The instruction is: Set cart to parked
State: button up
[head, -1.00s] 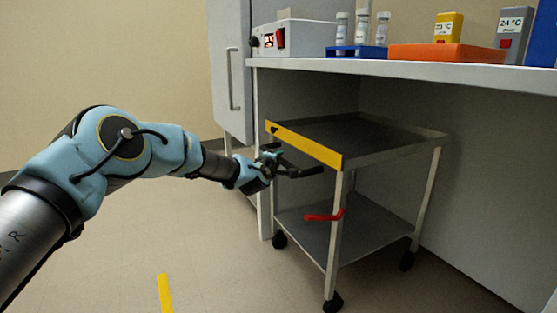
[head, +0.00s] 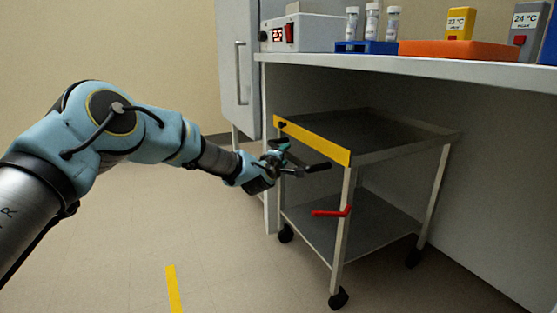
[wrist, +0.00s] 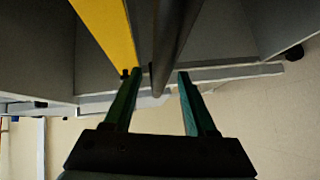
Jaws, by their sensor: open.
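The cart is a grey metal two-shelf trolley (head: 396,158) on black casters under the bench. A yellow strip (head: 325,147) runs along its front top edge, and a dark handle bar (head: 317,167) stands out in front of it. My gripper (head: 284,163) is open at the left part of the handle. In the wrist view, the dark bar (wrist: 174,45) shows between the two open fingers (wrist: 157,76), and the yellow strip (wrist: 107,30) lies to the left. I cannot tell whether the fingers touch the bar.
The bench top (head: 420,72) overhangs the cart and carries a white device (head: 300,32), a blue tube rack (head: 367,47) and an orange tray (head: 455,50). A cabinet (head: 236,70) stands at the left. Yellow tape (head: 173,290) marks the open floor in front.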

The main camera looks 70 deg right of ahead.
jog(key=a+r+p, duration=0.1)
jog(key=a, duration=0.6)
jog(key=shift+s+a, duration=0.35)
jog(key=shift+s, duration=0.05)
jog(key=w+a+f+m+t+y, duration=0.2)
jog(key=w+a+y, duration=0.5)
jog(key=w+a, duration=1.75)
jog(key=w+a+m+t+y, duration=0.15)
jog(key=w+a, duration=0.25)
jog(key=a, duration=0.7)
jog(key=w+a+n+g+y, duration=0.1)
jog(key=w+a+y, duration=0.3)
jog(key=a, duration=0.6)
jog(key=s+a+r+n+g+y, duration=0.1)
jog(key=s+a, duration=0.2)
jog(key=a, duration=0.7)
jog(key=s+a+g+y, duration=0.1)
jog(key=s+a, duration=0.3)
jog(key=a, duration=0.7)
jog(key=s+a+r+n+g+y, duration=0.1)
jog(key=s+a+y, duration=0.15)
jog(key=a, duration=0.75)
notch_tip(320, 180, up, 35)
jog(key=s+p, duration=0.1)
jog(key=p, duration=3.5)
jog(key=shift+r+h, duration=0.2)
jog(key=shift+h, duration=0.2)
